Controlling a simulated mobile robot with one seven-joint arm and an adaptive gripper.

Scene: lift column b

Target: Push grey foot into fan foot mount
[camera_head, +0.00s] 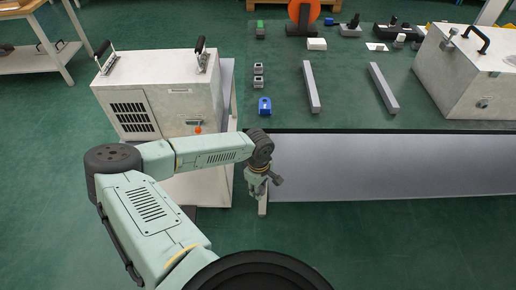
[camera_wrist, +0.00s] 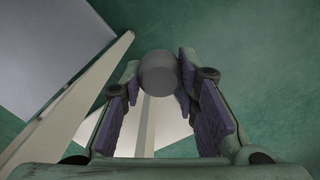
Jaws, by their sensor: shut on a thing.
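The grey foot (camera_wrist: 158,72) is a dark grey rounded piece in the wrist view, between the fingertips of my gripper (camera_wrist: 160,85). My gripper is shut on it, with purple pads on both sides. In the head view my gripper (camera_head: 266,184) hangs in front of the workbench's near edge, below the level of its top. The foot cannot be made out there. An orange round thing on a dark stand (camera_head: 305,14), possibly the fan, stands at the back of the bench. I cannot identify the foot mount in either view.
Green floor is open in front.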

